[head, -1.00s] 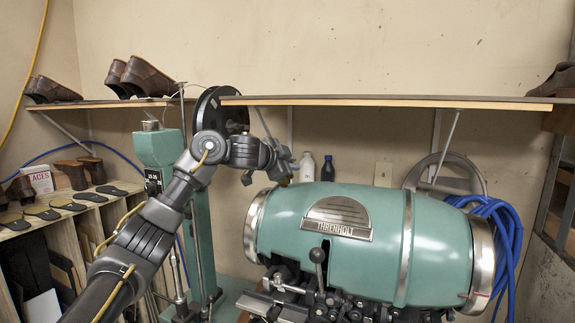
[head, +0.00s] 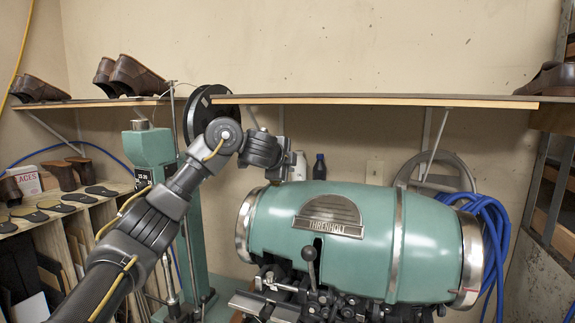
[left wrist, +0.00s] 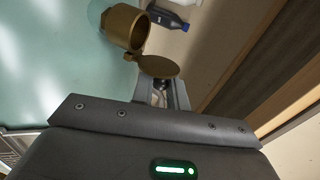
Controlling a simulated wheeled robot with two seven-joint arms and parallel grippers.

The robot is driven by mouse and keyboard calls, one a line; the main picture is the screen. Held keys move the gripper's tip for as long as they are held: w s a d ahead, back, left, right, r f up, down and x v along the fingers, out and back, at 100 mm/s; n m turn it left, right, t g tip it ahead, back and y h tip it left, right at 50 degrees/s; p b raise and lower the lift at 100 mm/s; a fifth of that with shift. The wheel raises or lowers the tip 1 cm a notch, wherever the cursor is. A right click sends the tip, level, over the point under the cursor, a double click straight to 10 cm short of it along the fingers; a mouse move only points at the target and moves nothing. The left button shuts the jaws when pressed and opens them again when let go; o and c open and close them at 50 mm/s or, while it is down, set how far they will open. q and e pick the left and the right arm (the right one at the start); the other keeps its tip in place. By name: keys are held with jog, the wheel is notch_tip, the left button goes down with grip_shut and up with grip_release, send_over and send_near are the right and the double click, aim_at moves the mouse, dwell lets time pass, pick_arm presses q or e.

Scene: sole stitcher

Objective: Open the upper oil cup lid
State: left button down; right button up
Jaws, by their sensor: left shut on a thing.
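The brass oil cup (left wrist: 124,26) sits on the teal machine (left wrist: 55,65) in the left wrist view, its round mouth uncovered. Its flat brass lid (left wrist: 157,66) hangs from the hinge beside the rim, swung away from the mouth. My left gripper (left wrist: 162,88) is shut on the lid's outer edge; the exact contact is partly hidden by the lid. In the head view my left gripper (head: 284,169) is above the left end of the machine's barrel (head: 370,230), and the cup is hidden behind the arm. My right gripper is not in view.
A wooden shelf (head: 400,98) runs along the wall just above my left gripper. A black reel (head: 200,112) and a teal post (head: 150,155) stand left of the machine. A dark bottle (head: 319,167) and a white bottle (head: 300,165) are behind the barrel.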

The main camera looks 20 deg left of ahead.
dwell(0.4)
pick_arm(q)
jog(key=c, duration=1.5)
grip_release()
jog(key=shift+s+r+b, duration=0.1)
jog(key=shift+s+b, duration=0.4)
jog(key=b+v, duration=0.3)
jog(key=v, duration=0.7)
jog(key=shift+d+r, duration=0.1)
jog(key=shift+r, duration=0.05)
jog(key=shift+o, duration=0.5)
jog(key=shift+w, duration=0.1)
